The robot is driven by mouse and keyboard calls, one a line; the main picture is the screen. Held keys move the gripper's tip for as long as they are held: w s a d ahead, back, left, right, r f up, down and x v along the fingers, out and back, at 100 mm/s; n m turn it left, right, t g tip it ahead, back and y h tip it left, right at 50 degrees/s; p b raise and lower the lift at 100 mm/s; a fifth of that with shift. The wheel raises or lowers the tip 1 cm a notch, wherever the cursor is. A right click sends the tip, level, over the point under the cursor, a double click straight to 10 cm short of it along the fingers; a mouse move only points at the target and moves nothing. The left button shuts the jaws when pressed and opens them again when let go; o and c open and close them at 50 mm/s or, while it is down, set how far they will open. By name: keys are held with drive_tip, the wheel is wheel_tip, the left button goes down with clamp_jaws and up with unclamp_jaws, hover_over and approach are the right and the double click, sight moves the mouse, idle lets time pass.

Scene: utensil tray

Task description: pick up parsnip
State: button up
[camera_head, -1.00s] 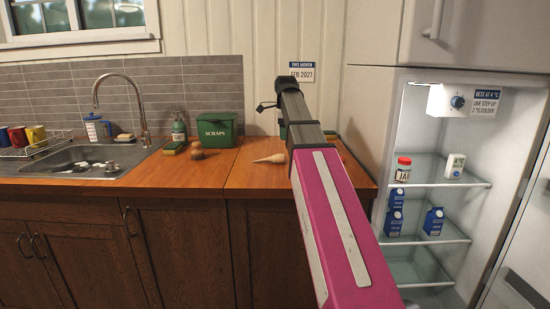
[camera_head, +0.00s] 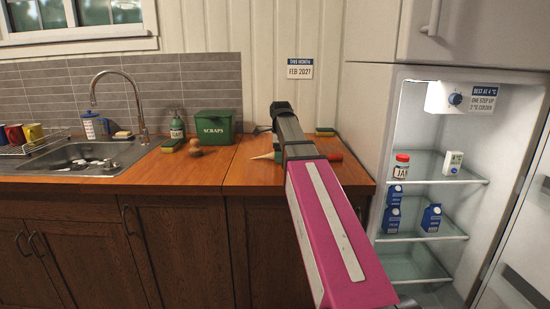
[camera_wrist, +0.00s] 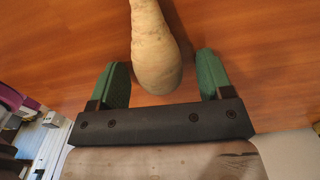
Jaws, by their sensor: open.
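The parsnip (camera_wrist: 153,45) is pale and tapered and lies on the wooden counter. In the wrist view its thick rounded end reaches in between the two green fingers of my gripper (camera_wrist: 163,72). The fingers are open, with a gap on both sides of the parsnip. In the head view only the parsnip's thin tip (camera_head: 262,157) shows, left of my arm's end. My arm hides the rest of it and most of the gripper there.
A green scraps bin (camera_head: 214,127) stands behind a brown round-ended object (camera_head: 196,146). An open fridge (camera_head: 430,175) is on the right. A red object (camera_head: 334,157) shows beside my arm.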

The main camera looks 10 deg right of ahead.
drive_tip(key=c, duration=1)
